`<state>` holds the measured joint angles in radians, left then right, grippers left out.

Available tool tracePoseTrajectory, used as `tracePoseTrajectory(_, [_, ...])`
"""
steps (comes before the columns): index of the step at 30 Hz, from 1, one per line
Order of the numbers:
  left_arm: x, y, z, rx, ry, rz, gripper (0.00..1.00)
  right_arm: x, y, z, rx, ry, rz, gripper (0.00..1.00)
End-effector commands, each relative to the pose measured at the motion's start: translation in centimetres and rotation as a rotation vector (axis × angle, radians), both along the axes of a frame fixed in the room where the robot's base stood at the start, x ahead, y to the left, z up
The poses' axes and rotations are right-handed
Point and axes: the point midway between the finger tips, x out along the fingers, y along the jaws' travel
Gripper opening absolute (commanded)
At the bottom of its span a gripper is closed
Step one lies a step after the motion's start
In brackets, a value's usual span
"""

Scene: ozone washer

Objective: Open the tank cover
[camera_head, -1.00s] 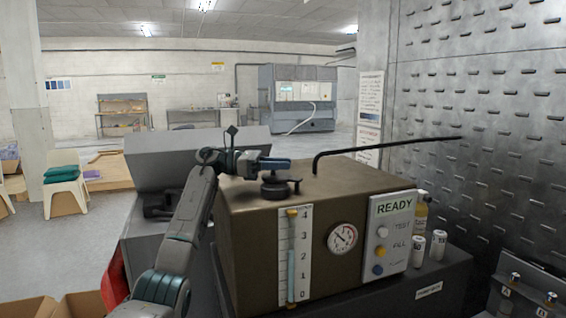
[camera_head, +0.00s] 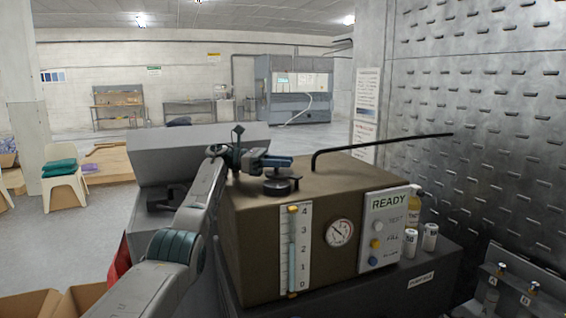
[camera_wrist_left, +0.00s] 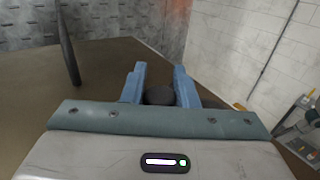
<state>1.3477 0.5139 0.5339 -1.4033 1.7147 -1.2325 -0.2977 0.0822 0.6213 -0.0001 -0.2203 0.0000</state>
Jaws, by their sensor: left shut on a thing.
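The brown tank (camera_head: 330,185) stands right of centre in the head view, with a black round cover (camera_head: 277,187) on its top near the left front corner. My left gripper (camera_head: 284,162) comes in from the left, just above the tank top. It is shut on the dark cover's upper part. In the left wrist view a dark round knob (camera_wrist_left: 159,95) sits between the blue fingers (camera_wrist_left: 160,84). The lower part of the cover is hidden there by the gripper body. My right gripper is in neither view.
A black bent pipe (camera_head: 380,142) rises from the tank top behind the cover. The READY panel (camera_head: 386,228) and a round gauge (camera_head: 339,232) are on the tank front. White bottles (camera_head: 430,237) stand at right, by the studded wall (camera_head: 480,140).

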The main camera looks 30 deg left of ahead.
Motion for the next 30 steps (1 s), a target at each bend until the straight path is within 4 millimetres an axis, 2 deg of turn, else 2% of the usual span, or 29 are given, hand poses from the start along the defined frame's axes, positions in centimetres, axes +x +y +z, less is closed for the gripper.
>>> tracePoseTrajectory(4, [0.0, -0.1, -0.3, 0.001, 0.004, -0.005, 0.0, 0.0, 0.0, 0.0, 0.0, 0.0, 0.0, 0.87])
tracePoseTrajectory(5, [0.0, -0.1, -0.3, 0.001, 0.004, -0.005, 0.3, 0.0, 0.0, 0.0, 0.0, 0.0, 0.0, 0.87])
tracePoseTrajectory(8, [0.0, -0.1, -0.3, 0.001, 0.004, -0.004, 0.48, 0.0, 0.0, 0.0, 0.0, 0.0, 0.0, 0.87])
tracePoseTrajectory(18, [0.0, -0.1, 0.0, 0.0, 0.002, -0.002, 0.48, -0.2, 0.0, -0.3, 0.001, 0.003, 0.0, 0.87])
tracePoseTrajectory(22, [0.0, -0.1, 0.9, 0.0, 0.0, -0.002, 0.48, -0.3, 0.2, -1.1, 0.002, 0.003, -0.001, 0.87])
tracePoseTrajectory(27, [-0.1, -0.2, 3.2, 0.0, 0.0, -0.003, 0.48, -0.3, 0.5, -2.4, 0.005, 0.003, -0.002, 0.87])
tracePoseTrajectory(30, [-0.7, -0.4, 2.9, 0.004, 0.001, -0.001, 0.48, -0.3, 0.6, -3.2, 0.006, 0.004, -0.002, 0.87])
